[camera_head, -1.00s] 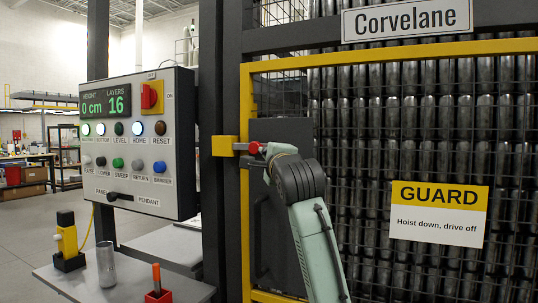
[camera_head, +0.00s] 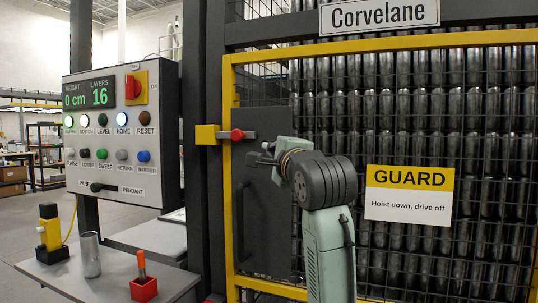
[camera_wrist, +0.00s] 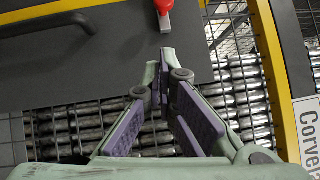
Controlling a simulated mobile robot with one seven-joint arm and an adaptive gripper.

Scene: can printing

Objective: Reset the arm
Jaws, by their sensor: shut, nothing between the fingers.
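My green-grey arm (camera_head: 328,230) reaches up in front of the caged machine. My gripper (camera_head: 254,160) is in front of the dark guard door panel (camera_head: 268,210), just below and right of the red-knobbed latch (camera_head: 237,135). In the wrist view my gripper (camera_wrist: 163,68) has its fingertips together with nothing between them. The red latch handle (camera_wrist: 163,12) lies beyond the tips, with a small gap. The dark door panel (camera_wrist: 60,70) with its black handle (camera_wrist: 45,24) fills the upper left there.
A control panel (camera_head: 120,135) stands left of the door, showing "0 cm" and "16". A side table (camera_head: 60,280) holds a metal can (camera_head: 90,255), a red holder (camera_head: 144,289) and a yellow-black device (camera_head: 50,235). Yellow framing (camera_head: 229,220) and mesh surround the door.

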